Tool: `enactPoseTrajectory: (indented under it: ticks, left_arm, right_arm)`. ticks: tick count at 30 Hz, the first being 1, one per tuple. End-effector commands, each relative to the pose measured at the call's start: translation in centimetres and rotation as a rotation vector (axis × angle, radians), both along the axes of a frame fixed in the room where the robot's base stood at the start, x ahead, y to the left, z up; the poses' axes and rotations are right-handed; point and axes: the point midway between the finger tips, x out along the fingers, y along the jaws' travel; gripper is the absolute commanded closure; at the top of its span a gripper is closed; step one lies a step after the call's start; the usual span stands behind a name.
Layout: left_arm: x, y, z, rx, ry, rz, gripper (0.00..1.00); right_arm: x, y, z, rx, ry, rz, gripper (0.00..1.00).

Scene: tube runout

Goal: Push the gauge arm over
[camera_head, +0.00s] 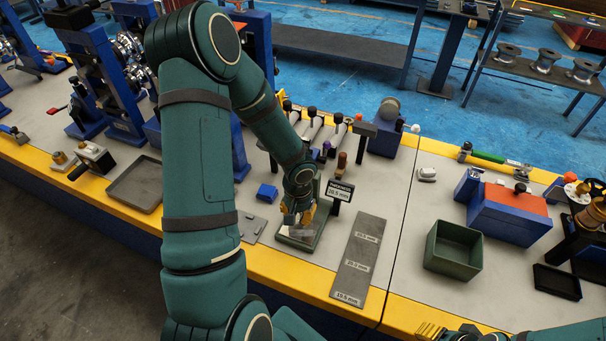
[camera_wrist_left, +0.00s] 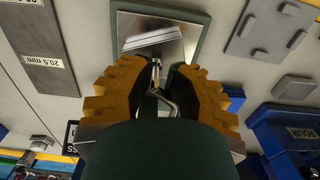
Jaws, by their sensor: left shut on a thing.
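The gauge has a green-rimmed base (camera_head: 318,243) with a metal plate, near the front of the bench; its base also shows in the left wrist view (camera_wrist_left: 200,50). A thin bent metal gauge arm (camera_wrist_left: 157,80) stands over the plate. My left gripper (camera_head: 297,218) points down over the base. In the wrist view its yellow fingers (camera_wrist_left: 158,88) are closed around the thin arm. A pale block (camera_wrist_left: 152,36) lies on the plate beyond the fingertips. My right gripper (camera_head: 430,331) barely shows at the bottom edge.
A grey labelled strip (camera_head: 353,279) lies right of the gauge. A green bin (camera_head: 453,250) and a blue box with an orange top (camera_head: 511,212) stand further right. Several rollers stand behind. A grey tray (camera_head: 135,183) is at left. The bench's front edge is close.

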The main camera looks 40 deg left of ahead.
Motion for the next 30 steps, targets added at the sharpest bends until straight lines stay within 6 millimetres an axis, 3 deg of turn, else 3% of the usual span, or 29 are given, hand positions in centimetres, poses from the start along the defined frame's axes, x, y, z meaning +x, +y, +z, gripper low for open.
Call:
enactPoseTrajectory:
  ticks: [1,18,30]
  left_arm:
    - [1.4,-0.2,0.6,-0.001,-0.037,-0.013,1.00]
    - [1.4,-0.2,1.1,-0.003,-0.034,-0.014,1.00]
    - [1.3,-0.2,3.8,-0.003,-0.033,-0.012,1.00]
  right_arm:
    - [0.0,0.0,0.1,0.000,0.000,0.000,0.53]
    - [0.0,0.0,0.6,0.000,0.000,-0.001,0.53]
    - [0.0,0.0,2.7,0.000,0.000,-0.001,0.53]
